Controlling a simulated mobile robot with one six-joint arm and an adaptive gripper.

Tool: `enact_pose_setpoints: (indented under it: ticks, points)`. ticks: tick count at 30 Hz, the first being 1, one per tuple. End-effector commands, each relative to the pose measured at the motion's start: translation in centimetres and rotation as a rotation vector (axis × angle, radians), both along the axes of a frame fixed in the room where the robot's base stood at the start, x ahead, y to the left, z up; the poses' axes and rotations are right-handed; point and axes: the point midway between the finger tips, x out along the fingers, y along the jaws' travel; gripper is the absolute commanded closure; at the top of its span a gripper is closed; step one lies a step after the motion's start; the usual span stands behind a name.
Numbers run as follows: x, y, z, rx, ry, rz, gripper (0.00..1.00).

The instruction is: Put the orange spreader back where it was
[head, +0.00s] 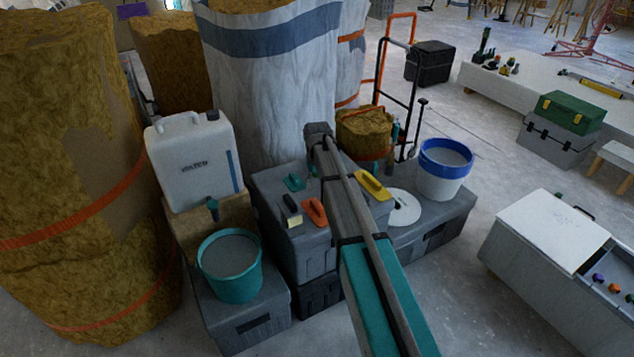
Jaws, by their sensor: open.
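The orange spreader (314,211) lies flat on top of the grey case (268,188), just left of my arm. A yellow tool of similar shape (373,186) lies to the right of my arm. A teal tool (294,181) lies behind the orange spreader, and a dark tool with a cream end (291,210) lies to its left. My arm reaches up from the bottom across the cases and hides part of their tops. I cannot make out my gripper's fingers.
A teal bucket (231,270) and a white water canister (194,160) stand to the left. A blue-and-white bucket (443,172) and a pale disc (404,208) are on the right-hand case. Large wrapped rolls and a white sack (275,95) stand behind.

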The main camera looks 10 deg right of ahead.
Motion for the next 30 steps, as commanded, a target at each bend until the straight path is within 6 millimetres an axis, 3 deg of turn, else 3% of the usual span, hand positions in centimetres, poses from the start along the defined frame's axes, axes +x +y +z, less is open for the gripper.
enact_pose_setpoints:
  ticks: [23,26,30]
  points:
    - [-0.2,0.0,0.2,0.0,0.0,-0.002,0.32]
    - [-1.2,0.0,0.2,0.0,0.0,-0.01,0.32]
    - [-4.1,0.0,0.2,0.0,0.0,-0.036,0.32]
